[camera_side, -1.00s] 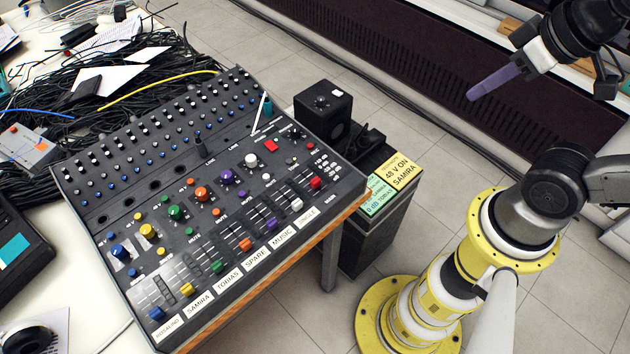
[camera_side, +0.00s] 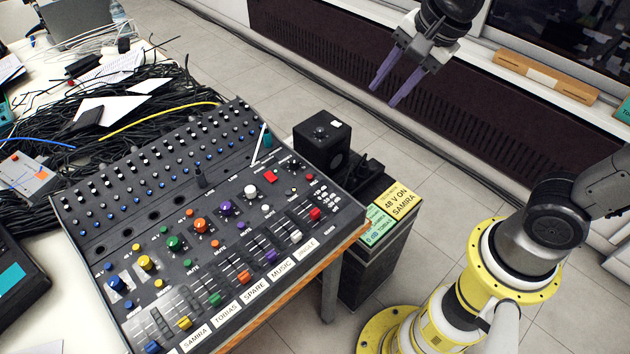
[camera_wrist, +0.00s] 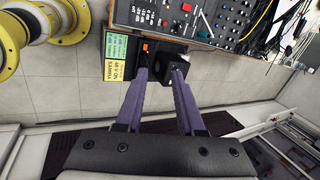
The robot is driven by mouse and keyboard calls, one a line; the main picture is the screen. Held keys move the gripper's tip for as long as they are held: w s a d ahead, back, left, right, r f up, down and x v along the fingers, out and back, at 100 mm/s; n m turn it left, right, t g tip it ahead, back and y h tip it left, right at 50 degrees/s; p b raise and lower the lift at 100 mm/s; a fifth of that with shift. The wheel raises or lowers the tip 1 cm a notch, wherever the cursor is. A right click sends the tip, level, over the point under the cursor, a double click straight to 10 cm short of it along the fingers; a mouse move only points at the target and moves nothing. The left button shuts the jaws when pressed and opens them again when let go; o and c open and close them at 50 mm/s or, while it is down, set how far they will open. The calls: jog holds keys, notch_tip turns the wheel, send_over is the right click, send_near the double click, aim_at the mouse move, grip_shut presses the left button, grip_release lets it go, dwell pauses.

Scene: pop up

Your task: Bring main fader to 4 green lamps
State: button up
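The mixing desk (camera_side: 215,190) lies at the left in the side view. A red fader cap (camera_side: 315,213), apparently the main fader, sits at its right end beside small dB markings (camera_side: 327,197). I cannot make out which lamps there are lit. My gripper (camera_side: 383,97) hangs in the air to the upper right of the desk, clear of the fader. Its two purple fingers are apart with nothing between them. In the wrist view my gripper (camera_wrist: 159,73) points toward the black box, with part of the desk (camera_wrist: 220,22) at the top edge.
A black box (camera_side: 322,138) stands on a dark stand right of the desk. A yellow note (camera_side: 398,198) and a green note (camera_side: 379,224) are on that stand. Black cables (camera_side: 105,125) cover the table behind the desk. A white stick (camera_side: 261,143) rises from the desk's back right.

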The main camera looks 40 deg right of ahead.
jog(key=w+a+f+m+g, duration=0.3)
jog(key=w+a+f, duration=0.35)
jog(key=f, duration=0.35)
jog(key=n+g, duration=0.1)
jog(key=g, duration=0.1)
send_over(315, 211)
jog(key=shift+h, duration=0.4)
notch_tip(315, 211, down, 8)
jog(key=shift+w+d+f, duration=0.1)
jog(key=shift+f, duration=0.2)
jog(key=f, duration=0.7)
jog(key=shift+s+f, duration=0.2)
jog(key=shift+f, duration=0.2)
jog(key=shift+r, duration=0.15)
grip_shut()
